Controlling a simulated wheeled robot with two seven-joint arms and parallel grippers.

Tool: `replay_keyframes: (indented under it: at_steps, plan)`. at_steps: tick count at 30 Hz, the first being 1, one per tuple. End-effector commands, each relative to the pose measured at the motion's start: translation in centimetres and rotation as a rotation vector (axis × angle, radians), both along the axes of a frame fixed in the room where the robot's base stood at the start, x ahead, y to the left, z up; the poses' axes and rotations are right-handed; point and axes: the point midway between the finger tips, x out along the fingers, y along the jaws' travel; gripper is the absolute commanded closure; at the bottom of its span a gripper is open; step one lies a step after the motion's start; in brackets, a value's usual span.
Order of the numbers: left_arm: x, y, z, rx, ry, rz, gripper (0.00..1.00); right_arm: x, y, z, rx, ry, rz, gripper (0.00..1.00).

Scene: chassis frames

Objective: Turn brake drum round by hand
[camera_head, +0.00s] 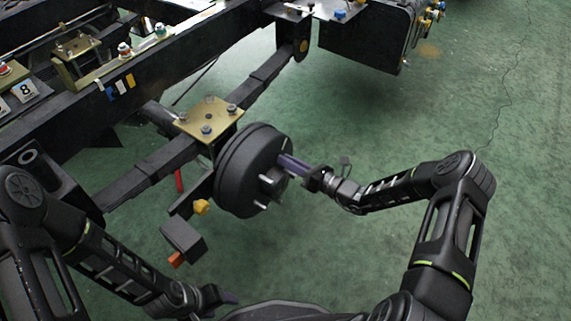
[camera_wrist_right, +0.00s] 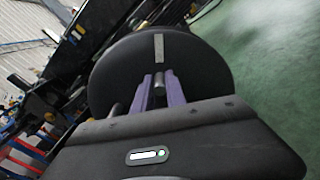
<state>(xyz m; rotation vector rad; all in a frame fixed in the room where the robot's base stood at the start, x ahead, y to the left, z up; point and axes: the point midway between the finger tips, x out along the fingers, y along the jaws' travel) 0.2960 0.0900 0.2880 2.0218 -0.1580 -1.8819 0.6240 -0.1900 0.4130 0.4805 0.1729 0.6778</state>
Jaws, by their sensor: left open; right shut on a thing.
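The black brake drum (camera_head: 237,168) hangs upright on the axle end beside the chassis frame, its face turned right toward my right arm. Several studs and a central hub stand out from that face. My right gripper (camera_head: 287,164) is shut with its purple fingers on a stud at the drum's upper right. In the right wrist view, the fingers (camera_wrist_right: 159,92) flank the grey stud (camera_wrist_right: 160,86) in front of the drum (camera_wrist_right: 115,72), which has a light strip on its face. My left gripper (camera_head: 230,298) is low at the bottom edge, open, away from the drum, and partly hidden.
A brass plate with bolts (camera_head: 209,117) sits on the leaf spring just left of the drum. A dark block (camera_head: 183,240) with an orange end is below left. The black frame rail (camera_head: 180,58) runs behind. Green floor (camera_head: 480,130) is clear at right.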

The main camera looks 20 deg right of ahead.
Motion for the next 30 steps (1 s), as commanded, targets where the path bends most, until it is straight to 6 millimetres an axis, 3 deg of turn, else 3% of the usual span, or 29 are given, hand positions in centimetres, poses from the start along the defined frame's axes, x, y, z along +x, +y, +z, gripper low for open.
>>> replay_keyframes:
  at_steps: [12, 28, 29, 30]
  plan:
    - [0.2, 0.2, -0.7, 0.003, -0.003, 0.005, 0.41, 0.5, -0.6, -1.4, 0.178, 0.147, -0.006, 1.0]
    - [0.2, 0.1, -0.8, 0.003, -0.004, 0.004, 0.41, 0.4, -0.6, -1.6, 0.202, 0.167, -0.004, 1.0]
    - [0.2, 0.1, -0.8, 0.003, -0.004, 0.004, 0.41, 0.4, -0.6, -1.6, 0.202, 0.167, -0.004, 0.82]
    - [0.2, 0.1, -0.8, 0.003, -0.004, 0.004, 0.41, 0.4, -0.6, -1.6, 0.202, 0.167, -0.004, 0.79]
